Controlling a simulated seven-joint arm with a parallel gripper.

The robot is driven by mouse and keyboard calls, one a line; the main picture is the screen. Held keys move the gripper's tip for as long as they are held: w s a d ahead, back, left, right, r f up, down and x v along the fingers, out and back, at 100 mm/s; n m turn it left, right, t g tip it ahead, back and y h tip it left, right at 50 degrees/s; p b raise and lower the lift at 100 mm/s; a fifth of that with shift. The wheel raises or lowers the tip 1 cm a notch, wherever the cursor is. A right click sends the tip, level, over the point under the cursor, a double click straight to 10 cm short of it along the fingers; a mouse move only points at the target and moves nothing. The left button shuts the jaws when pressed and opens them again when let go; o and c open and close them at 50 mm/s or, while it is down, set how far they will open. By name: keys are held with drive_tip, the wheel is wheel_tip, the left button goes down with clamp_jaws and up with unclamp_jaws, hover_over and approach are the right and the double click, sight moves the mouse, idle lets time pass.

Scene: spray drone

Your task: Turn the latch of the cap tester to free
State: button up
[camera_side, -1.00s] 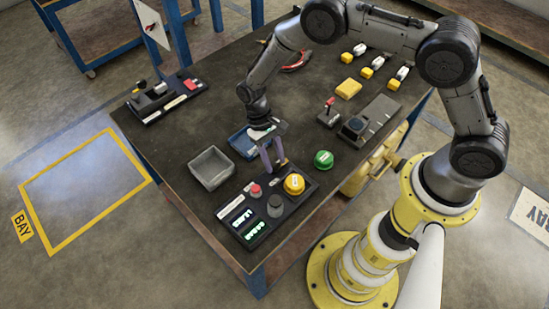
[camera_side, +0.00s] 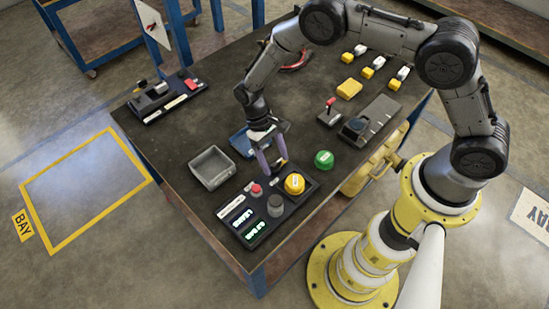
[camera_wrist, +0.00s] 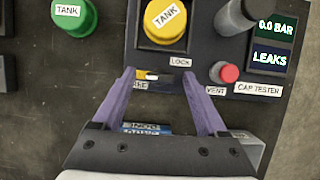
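The cap tester (camera_side: 256,211) is a dark panel at the table's near corner; it also shows in the wrist view (camera_wrist: 215,50). In the side view my gripper (camera_side: 273,168) is low at the panel's far edge. Another label by the left finger is partly hidden.
A red vent button (camera_wrist: 225,73), a grey knob (camera_side: 275,205) and displays reading 0.0 BAR and LEAKS (camera_wrist: 271,58) are on the panel. A green cap (camera_side: 324,159) stands beside it.

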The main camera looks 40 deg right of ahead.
drive_tip(key=v, duration=1.3)
drive_tip(key=shift+w+r, duration=0.15)
drive_tip(key=shift+r, duration=0.2)
